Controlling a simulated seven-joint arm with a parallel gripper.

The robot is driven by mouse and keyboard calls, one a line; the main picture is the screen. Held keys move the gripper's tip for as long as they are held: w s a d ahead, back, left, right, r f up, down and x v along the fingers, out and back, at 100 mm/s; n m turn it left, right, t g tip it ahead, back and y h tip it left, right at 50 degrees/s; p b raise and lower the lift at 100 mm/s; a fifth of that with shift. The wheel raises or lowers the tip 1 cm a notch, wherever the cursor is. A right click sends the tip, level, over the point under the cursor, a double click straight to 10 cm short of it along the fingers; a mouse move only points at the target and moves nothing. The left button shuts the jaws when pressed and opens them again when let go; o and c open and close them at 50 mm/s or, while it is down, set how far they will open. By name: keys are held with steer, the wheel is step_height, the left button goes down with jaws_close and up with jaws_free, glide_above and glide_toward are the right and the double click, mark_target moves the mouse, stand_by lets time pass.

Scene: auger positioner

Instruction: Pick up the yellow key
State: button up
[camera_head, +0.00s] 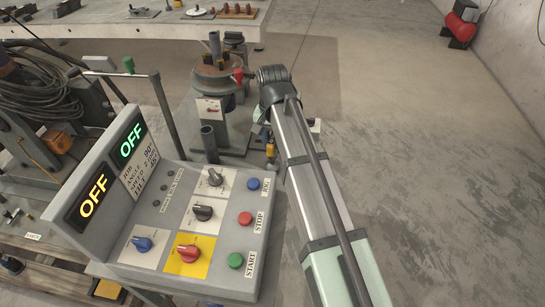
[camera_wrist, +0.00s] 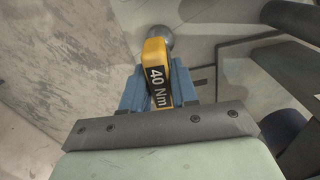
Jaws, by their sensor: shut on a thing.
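The yellow key (camera_wrist: 156,52), with a black label reading "40 Nm", stands between the two blue jaws of my gripper (camera_wrist: 160,80) in the wrist view. The jaws are shut on it, one on each side. A grey rounded end shows beyond its far tip. In the head view, a small yellow patch (camera_head: 269,139) shows beside my arm, left of the forearm and behind the control console. Most of my gripper is hidden there by my arm.
A grey control console (camera_head: 258,223) with knobs, buttons and two OFF displays stands front left. Behind it is a machine with a round rusty flange (camera_head: 217,72) and vertical posts. Cables and racks fill the left. Bare concrete floor (camera_head: 430,150) lies open on the right.

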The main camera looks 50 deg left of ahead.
jaws_close()
steer(key=shift+r, duration=0.15)
